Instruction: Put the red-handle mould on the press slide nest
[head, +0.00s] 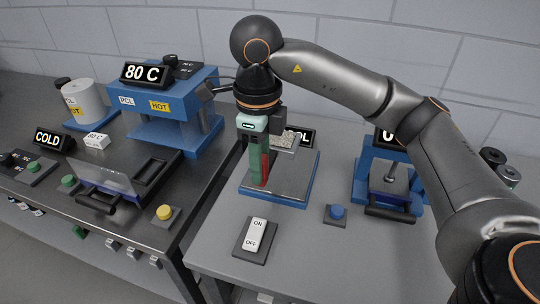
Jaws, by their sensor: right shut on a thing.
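My right gripper (259,178) points down over a blue-framed metal plate (290,181) in the middle of the bench. It is shut on the red handle (265,168) of a mould, which shows as a narrow red strip beside the green finger. A grey, pitted block (284,142) shows just behind the gripper; whether it is part of the mould is unclear. A blue press (172,112) marked 80 C, PCL and HOT stands at the left, with a black-framed slide (157,173) in front of it. I cannot make out its nest. My left gripper is not in view.
A clear guard (107,178) stands beside the slide. A second blue device (364,177) with a black handle is at the right, partly behind my arm. A white ON/OFF switch (257,234), a blue button (337,212) and a yellow button (165,212) are near the front. A gap separates the benches.

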